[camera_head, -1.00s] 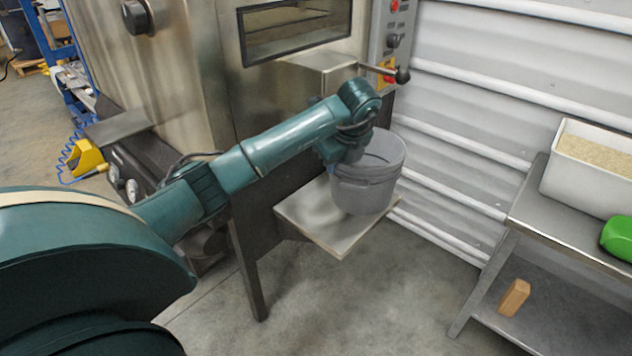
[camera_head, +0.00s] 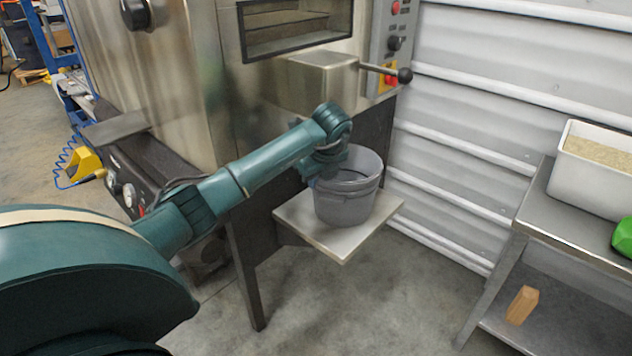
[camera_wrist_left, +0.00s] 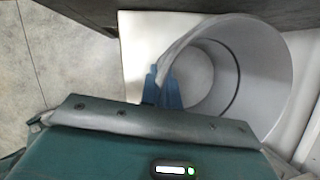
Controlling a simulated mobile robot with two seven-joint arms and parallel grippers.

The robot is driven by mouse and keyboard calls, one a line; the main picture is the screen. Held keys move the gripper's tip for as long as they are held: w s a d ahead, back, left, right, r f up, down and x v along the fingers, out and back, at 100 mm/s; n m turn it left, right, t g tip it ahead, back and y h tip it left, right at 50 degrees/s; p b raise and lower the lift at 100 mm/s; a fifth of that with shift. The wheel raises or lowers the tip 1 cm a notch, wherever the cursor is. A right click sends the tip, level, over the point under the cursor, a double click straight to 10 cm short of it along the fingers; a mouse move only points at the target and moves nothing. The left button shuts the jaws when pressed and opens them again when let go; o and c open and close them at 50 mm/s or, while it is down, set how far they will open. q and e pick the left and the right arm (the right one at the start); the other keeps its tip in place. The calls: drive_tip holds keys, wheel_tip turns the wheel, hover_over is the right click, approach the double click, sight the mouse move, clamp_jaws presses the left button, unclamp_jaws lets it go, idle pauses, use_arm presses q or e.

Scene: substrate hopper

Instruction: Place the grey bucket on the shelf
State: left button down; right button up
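The grey bucket (camera_head: 345,206) is upright over the pale square shelf (camera_head: 340,245) on the front of the steel machine, and its base appears to rest on the plate. My left gripper (camera_head: 322,176) is at the bucket's left rim, with its fingertips mostly hidden in the head view. In the left wrist view the blue fingers (camera_wrist_left: 162,88) straddle the wall of the bucket (camera_wrist_left: 270,75) and look shut on it. The bucket looks empty inside. Part of the shelf (camera_wrist_left: 140,45) shows beside it. My right gripper is not in view.
The machine's lever with a black knob (camera_head: 404,75) sticks out above the bucket. A steel table (camera_head: 535,210) at the right bears a white bin of grain (camera_head: 590,180) and a green object (camera_head: 622,236). A wooden block (camera_head: 522,305) lies on its lower level. Floor between is clear.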

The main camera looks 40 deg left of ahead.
use_arm(q)
drive_tip(key=c, duration=1.6)
unclamp_jaws()
drive_tip(key=shift+c, duration=0.2)
drive_tip(key=shift+r, duration=0.1)
